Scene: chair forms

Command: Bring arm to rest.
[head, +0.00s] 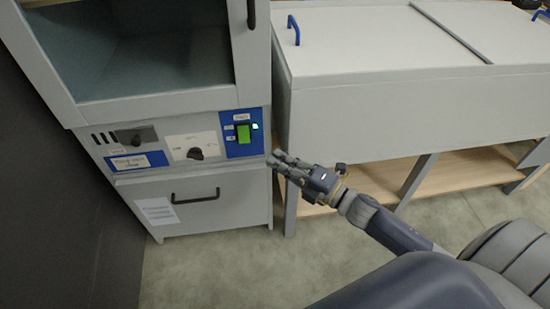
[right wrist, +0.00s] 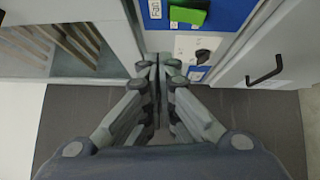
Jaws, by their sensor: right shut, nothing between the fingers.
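My right gripper (head: 274,160) reaches in from the lower right in the head view. Its fingertips are in front of the right edge of the grey cabinet (head: 225,190), a little below the blue switch panel with a green rocker switch (head: 243,132). In the right wrist view the fingers (right wrist: 160,65) are closed together with nothing between them. The green switch (right wrist: 188,14) and a black knob (right wrist: 202,57) show beyond the fingertips there. Whether the fingertips touch the cabinet cannot be told. My left gripper is not in view.
A white bench (head: 400,110) with blue handles and a wooden lower shelf stands right of the cabinet. The cabinet has a black knob (head: 195,153) and a lower door with a black handle (head: 196,196). A dark wall is at left. Grey floor (head: 240,270) in front is clear.

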